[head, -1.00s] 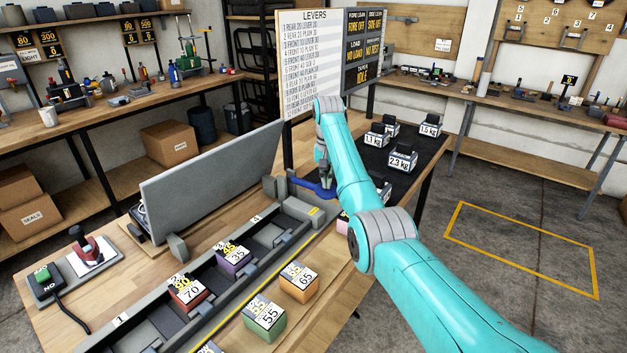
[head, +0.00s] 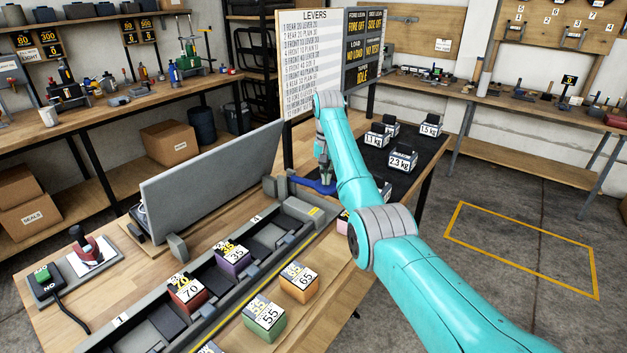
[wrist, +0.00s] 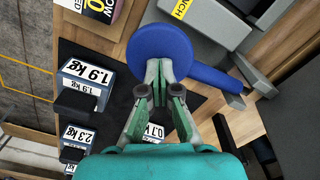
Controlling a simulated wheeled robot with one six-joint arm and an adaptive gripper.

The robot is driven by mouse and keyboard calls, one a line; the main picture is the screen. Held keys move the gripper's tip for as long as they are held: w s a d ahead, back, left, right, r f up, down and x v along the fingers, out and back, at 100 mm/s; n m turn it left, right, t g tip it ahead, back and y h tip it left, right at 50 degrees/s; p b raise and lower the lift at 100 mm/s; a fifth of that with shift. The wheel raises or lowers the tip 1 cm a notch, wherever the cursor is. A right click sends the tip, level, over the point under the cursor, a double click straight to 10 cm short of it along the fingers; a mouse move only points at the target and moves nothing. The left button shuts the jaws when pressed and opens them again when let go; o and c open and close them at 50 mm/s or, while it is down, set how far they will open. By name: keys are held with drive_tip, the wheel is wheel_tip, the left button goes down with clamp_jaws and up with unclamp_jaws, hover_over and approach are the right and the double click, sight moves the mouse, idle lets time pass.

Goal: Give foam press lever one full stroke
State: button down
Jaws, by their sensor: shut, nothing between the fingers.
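A blue lever (head: 312,186) with a broad round end lies at the far end of the grey bench fixture. In the wrist view its round blue pad (wrist: 164,53) joins a bar that runs to the lower right. My gripper (head: 324,178) is shut and empty, pointing down at the round end. In the wrist view its fingertips (wrist: 160,72) overlap the near edge of the pad; I cannot tell whether they touch it. No label naming a foam press is readable on the lever.
The levers board (head: 311,65) stands behind my arm. Weight blocks (head: 402,160) sit on a black mat to the right. A grey upright panel (head: 215,180) and numbered cubes (head: 299,281) are nearer. A red-handled device (head: 84,245) stands at the left.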

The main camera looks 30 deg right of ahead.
drive_tip(key=shift+r, duration=1.45)
